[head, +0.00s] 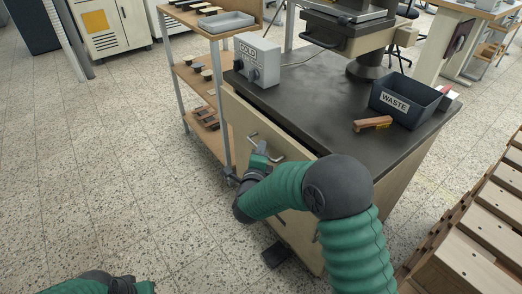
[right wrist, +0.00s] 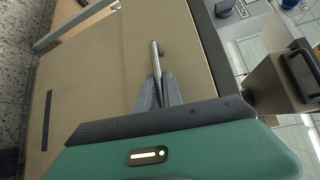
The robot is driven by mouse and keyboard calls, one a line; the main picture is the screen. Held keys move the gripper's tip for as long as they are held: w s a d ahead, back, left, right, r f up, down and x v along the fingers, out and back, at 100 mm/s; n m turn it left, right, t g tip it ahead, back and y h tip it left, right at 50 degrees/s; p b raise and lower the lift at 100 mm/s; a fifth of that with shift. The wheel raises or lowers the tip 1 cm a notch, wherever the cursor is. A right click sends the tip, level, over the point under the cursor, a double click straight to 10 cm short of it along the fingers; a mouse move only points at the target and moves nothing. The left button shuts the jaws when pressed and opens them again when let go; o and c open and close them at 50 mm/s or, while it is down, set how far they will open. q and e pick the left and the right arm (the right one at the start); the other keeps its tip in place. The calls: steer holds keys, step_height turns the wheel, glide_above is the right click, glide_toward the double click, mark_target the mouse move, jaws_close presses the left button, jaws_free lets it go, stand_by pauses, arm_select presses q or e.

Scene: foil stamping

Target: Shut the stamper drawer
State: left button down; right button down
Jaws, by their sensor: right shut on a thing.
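The stamper drawer is the top drawer of the wooden cabinet; its pale front (head: 240,115) stands slightly out from under the dark worktop, with a narrow gap along its top edge. Its metal bar handle (head: 270,138) is on that front. My right gripper (head: 259,158) is at the handle. In the right wrist view, the gripper fingers (right wrist: 160,93) are closed on the handle (right wrist: 155,58), in front of the tan drawer front (right wrist: 105,65). Part of the drawer front is hidden by my right arm. Only green and dark parts of my left arm show at the bottom left; its gripper fingers do not show.
A shelf rack (head: 200,75) stands close on the left. Slatted wooden furniture (head: 470,235) is at lower right. The floor at left is clear.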

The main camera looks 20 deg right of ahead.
mark_target(271, 145)
steer(key=shift+f, duration=0.2)
steer(key=shift+w+d, duration=0.3)
steer(key=shift+d, duration=0.65)
steer(key=shift+w+d, duration=0.3)
steer(key=shift+d, duration=0.65)
steer(key=c, duration=1.5)
jaws_free()
steer(key=shift+w+d, duration=0.1)
steer(key=shift+r, duration=0.1)
steer(key=p+v, duration=0.5)
steer(key=v, duration=1.2)
